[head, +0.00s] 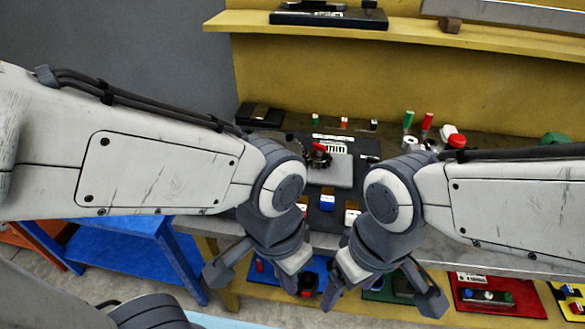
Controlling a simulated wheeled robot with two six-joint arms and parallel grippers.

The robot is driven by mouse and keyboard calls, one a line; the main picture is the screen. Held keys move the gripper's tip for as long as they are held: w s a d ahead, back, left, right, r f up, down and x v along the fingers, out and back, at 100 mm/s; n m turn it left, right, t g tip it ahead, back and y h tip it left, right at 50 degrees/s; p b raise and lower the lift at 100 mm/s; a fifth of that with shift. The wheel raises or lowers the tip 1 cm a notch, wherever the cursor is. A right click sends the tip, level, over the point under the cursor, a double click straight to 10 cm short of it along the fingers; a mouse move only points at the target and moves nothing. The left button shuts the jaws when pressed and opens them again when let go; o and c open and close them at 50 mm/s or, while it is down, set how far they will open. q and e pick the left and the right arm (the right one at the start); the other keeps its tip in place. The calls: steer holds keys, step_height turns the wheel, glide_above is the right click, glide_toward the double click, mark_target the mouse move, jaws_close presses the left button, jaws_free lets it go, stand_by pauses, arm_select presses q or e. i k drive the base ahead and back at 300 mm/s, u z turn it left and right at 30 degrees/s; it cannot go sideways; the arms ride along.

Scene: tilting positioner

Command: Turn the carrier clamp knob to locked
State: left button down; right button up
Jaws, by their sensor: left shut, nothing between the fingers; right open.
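A small red-topped knob (319,147) stands on a dark round base at the back of the grey plate (330,173) of the bench fixture, between my two arms. I cannot tell for certain whether it is the carrier clamp knob, nor read its setting. My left gripper (299,280) hangs low in front of the bench, pointing down, shut and empty. My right gripper (338,282) hangs to its right, also low, open and empty. Both are well in front of the red-topped knob and apart from it. My forearms and wrists hide parts of the bench.
Blue and white blocks (327,202) sit in front of the plate. Red and green cylinders (427,121) stand back right. A yellow shelf (380,35) crosses above. Below are a blue table (125,255), and a red tray (497,297) at lower right.

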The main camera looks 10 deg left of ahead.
mark_target(372, 161)
steer(key=z, duration=0.05)
steer(key=i, duration=0.9)
steer(key=u, duration=0.5)
